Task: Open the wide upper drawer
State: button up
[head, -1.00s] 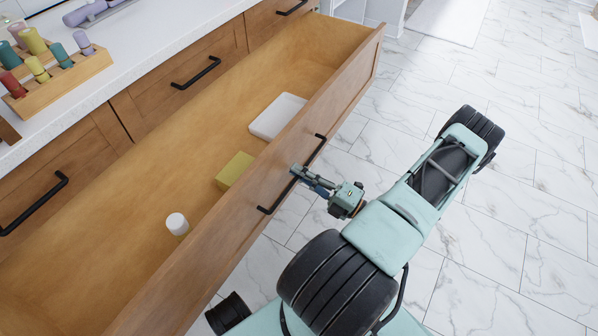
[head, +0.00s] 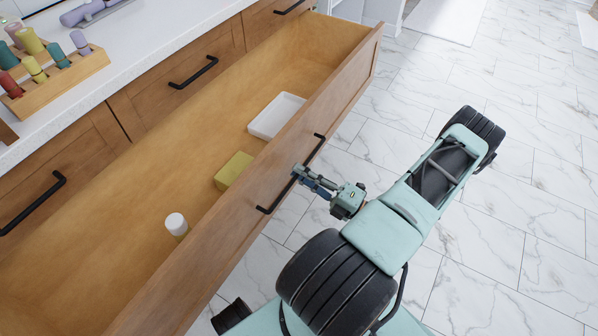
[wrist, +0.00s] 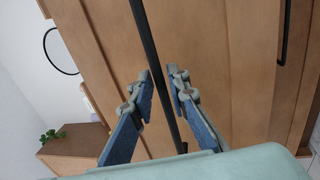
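The wide wooden upper drawer (head: 150,300) stands pulled far out from the cabinet, its interior exposed. Its black bar handle (head: 265,209) is on the outer side of the front panel. My gripper (head: 303,178) is at the handle's middle, reaching in from the right. In the wrist view, my gripper's blue-padded fingers (wrist: 161,88) are apart, one on each side of the black handle bar (wrist: 150,48), with narrow gaps between the pads and the bar. The gripper is open around the handle and not clamped on it.
Inside the drawer are a white tray (head: 275,116), a yellow-green block (head: 234,170) and a white cylinder (head: 176,224). The counter (head: 135,50) holds a wooden rack (head: 62,85) of coloured pegs. The marble-tiled floor (head: 500,220) to the right is largely clear.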

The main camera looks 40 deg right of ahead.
jog(key=v, duration=1.1)
